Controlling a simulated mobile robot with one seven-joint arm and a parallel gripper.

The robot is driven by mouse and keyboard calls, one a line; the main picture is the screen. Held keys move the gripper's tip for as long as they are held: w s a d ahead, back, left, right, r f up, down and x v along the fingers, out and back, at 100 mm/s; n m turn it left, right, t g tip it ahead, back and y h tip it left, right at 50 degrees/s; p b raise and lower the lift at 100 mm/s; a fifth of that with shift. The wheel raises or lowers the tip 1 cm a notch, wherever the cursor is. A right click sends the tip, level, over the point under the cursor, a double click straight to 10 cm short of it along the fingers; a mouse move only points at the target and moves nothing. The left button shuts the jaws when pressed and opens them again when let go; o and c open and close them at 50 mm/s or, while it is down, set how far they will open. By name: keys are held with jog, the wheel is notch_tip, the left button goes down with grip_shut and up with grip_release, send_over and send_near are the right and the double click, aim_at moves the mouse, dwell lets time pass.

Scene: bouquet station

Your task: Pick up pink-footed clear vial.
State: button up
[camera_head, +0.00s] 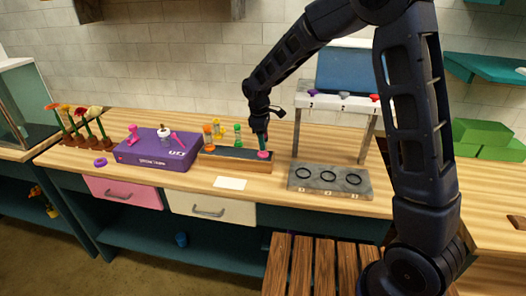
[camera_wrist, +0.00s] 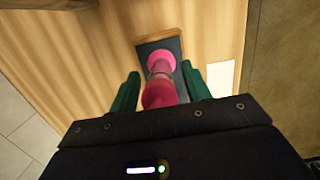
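The pink-footed clear vial (camera_wrist: 159,71) stands upright on a dark strip, seen from above in the wrist view, with a pink foot, a clear middle and a pink top. In the head view only its pink foot (camera_head: 263,155) shows clearly, at the right end of the wooden rack (camera_head: 236,164). My gripper (camera_wrist: 160,72) is open, with one green finger on each side of the vial and a gap on both sides. In the head view my gripper (camera_head: 262,138) points down right over the vial and hides most of it.
Orange (camera_head: 207,132), yellow (camera_head: 217,128) and green (camera_head: 238,136) vials stand at the rack's left and middle. A purple box (camera_head: 157,149) with small items is further left. A grey block with three rings (camera_head: 350,190) lies right, before a stand (camera_head: 343,101). A white card (camera_head: 230,183) lies in front.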

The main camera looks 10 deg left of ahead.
grip_shut()
